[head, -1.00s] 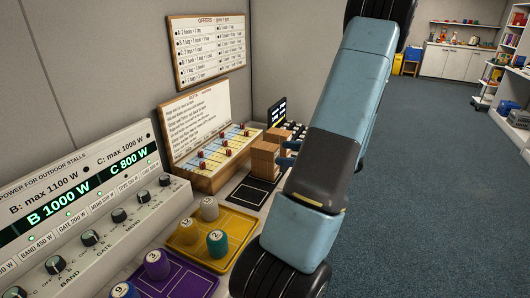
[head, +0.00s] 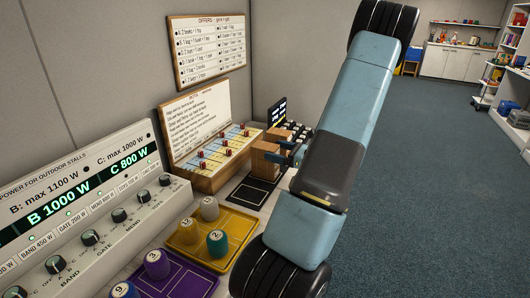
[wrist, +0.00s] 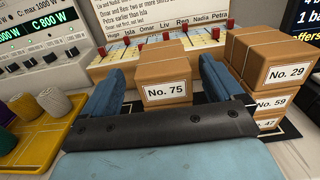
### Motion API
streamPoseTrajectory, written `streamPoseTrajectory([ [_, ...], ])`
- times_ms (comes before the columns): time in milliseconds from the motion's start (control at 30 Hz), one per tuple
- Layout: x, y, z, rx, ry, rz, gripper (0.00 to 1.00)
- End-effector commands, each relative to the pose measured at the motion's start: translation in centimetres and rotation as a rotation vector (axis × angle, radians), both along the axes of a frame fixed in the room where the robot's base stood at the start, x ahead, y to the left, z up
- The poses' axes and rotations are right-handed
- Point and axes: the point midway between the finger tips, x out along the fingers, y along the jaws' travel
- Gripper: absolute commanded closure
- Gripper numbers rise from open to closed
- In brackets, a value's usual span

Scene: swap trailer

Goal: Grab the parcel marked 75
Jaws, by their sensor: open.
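The parcel marked No. 75 (wrist: 167,78) is a brown tied box with a white label, upright in the middle of the wrist view. My gripper (wrist: 158,88) is open, with one blue finger to the left and one to the right of this parcel in the picture. I cannot tell whether the fingers touch it. In the head view my gripper (head: 291,152) is beside the brown parcels (head: 265,156), and my arm hides part of them. What lies under parcel 75 is hidden behind my gripper's dark crossbar.
To the right stands a stack with parcel No. 29 (wrist: 270,68) on top, parcel No. 59 (wrist: 272,104) below and another lower down. Behind is the rota board (wrist: 190,48) with red pegs.

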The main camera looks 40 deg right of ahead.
Motion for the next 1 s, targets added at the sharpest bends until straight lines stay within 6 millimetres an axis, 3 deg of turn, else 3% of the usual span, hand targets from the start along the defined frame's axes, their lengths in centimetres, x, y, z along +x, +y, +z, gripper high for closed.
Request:
streamPoseTrajectory([
  [167,1.0,0.3,0.1,-0.001,0.0,0.003,0.06],
  [500,4.8,1.6,0.3,-0.001,0.001,0.001,0.06],
  [733,4.9,1.7,0.3,-0.001,0.001,0.0,0.06],
  [1000,4.9,1.6,0.3,-0.001,0.001,0.0,0.32],
])
